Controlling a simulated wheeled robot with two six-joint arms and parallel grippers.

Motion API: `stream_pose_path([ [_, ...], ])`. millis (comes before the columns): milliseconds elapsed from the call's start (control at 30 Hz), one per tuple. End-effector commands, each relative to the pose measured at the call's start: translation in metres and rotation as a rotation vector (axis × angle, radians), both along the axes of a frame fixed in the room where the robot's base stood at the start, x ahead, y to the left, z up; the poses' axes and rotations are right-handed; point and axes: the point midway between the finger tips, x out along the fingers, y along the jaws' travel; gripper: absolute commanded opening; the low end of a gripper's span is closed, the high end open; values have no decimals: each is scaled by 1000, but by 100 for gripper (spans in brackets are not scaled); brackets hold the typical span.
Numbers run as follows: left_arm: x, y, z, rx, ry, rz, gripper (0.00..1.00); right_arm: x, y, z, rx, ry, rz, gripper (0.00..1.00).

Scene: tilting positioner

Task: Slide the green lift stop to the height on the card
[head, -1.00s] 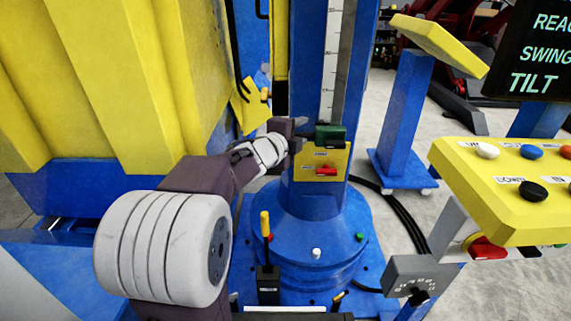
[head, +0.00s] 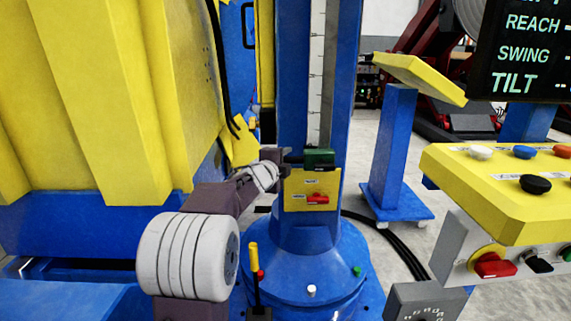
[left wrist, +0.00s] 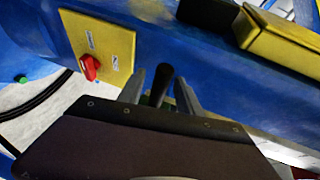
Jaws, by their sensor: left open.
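The green lift stop (head: 320,158) sits low on the blue column (head: 293,80), at the lower end of the white scale (head: 317,85) and just above a yellow plate with a red switch (head: 318,199). My left gripper (head: 289,160) is at the stop's left side in the head view. In the left wrist view its two grey fingers (left wrist: 160,92) are apart, with a dark rounded handle (left wrist: 161,80) showing between them. I cannot tell whether they touch it. No height card can be read. My right gripper is not in view.
A yellow control box (head: 500,200) with several buttons stands at the right, under a dark display (head: 525,50). A blue stand with a sloped yellow top (head: 420,78) is behind it. A large yellow body (head: 110,90) fills the left. A yellow-topped lever (head: 253,262) rises near the column base.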

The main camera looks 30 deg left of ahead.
Motion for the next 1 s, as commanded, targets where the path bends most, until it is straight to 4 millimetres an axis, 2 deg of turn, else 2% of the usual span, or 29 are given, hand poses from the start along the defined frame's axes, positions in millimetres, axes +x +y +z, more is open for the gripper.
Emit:
stream_pose_path([
  [200, 1, 0, 0, 0, 0, 0, 41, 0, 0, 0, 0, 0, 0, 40],
  [233, 1, 0, 0, 0, 0, 0, 36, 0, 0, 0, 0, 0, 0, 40],
  [367, 1, 0, 0, 0, 0, 0, 0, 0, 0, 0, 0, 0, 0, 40],
  [1000, 1, 0, 0, 0, 1, 0, 0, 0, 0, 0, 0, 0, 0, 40],
])
